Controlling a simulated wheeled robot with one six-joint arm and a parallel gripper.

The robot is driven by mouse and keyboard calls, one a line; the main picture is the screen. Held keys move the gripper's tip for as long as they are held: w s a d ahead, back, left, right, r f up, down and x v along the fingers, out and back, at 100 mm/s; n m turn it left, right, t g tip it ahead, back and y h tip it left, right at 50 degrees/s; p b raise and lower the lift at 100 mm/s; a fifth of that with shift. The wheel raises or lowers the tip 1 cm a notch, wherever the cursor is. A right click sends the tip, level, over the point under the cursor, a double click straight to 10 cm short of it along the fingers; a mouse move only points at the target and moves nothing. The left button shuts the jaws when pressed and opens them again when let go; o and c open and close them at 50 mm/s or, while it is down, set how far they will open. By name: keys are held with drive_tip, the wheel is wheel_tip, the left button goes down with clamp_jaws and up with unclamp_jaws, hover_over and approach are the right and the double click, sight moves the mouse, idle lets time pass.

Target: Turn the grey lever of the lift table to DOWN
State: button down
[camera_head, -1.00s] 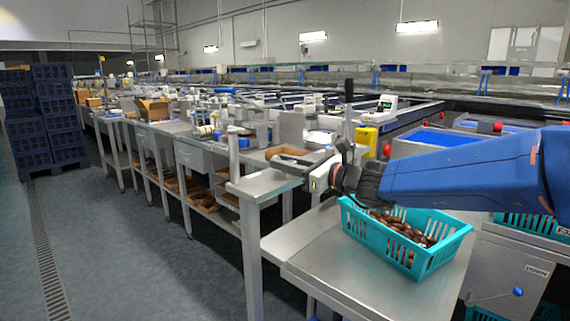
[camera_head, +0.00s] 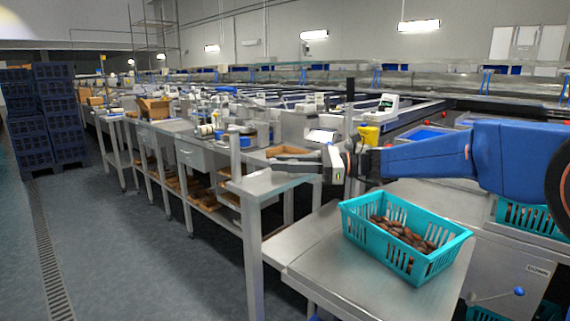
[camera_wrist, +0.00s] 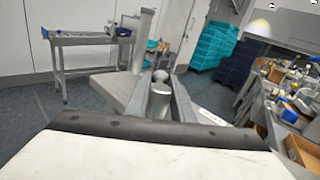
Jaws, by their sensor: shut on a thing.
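My gripper (camera_head: 278,157) is stretched out to the left beside the metal post at the table corner. I cannot tell whether this piece is part of the lever. My gripper is well apart from that lever. The steel table top (camera_head: 325,265) is at the front.
A teal basket (camera_head: 370,235) of brown dates stands on the steel table, below my arm. The metal post (camera_head: 234,152) rises close to my fingers. Workbenches run along the left. Dark blue crates (camera_head: 40,125) are stacked at far left. The floor aisle (camera_head: 130,240) is clear.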

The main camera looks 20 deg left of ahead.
drive_tip(key=shift+s+d+n+g+h, duration=0.15)
drive_tip(key=shift+n+g+h, duration=0.45)
drive_tip(key=shift+n+g, duration=0.65)
drive_tip(key=shift+s+g, duration=0.1)
drive_tip(key=shift+g, duration=0.25)
drive_tip(key=c, duration=1.5)
unclamp_jaws()
drive_tip(key=shift+c, duration=0.2)
drive_tip(key=v, duration=1.7)
drive_tip(key=shift+d, duration=0.1)
